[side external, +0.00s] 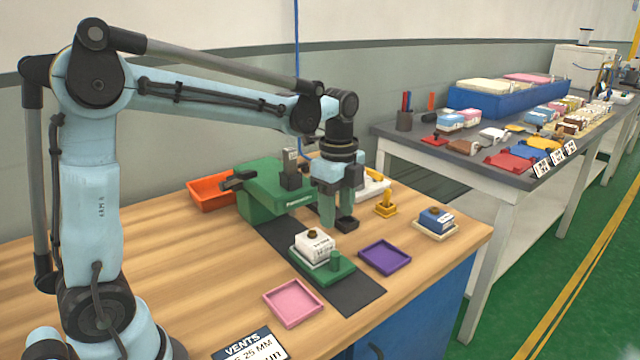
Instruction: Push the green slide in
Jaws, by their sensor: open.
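The green slide (338,272) sits in front of the green press body (262,205), on a dark strip, with an upright green knob (335,258) at its front right. A white block (308,250) with printed text and a brown knob on top rests on the slide. My gripper (338,222) is open and points down, above and behind the slide, beside the press head. It appears apart from the white block and the green knob. Part of the press is hidden behind my gripper.
A purple tray (385,257) and a pink tray (293,303) flank the dark strip (352,299). A blue block (436,219) stands on a cream tray at right, near a yellow stamp-like piece (385,207). An orange bin (212,191) is at back left. The left bench top is clear.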

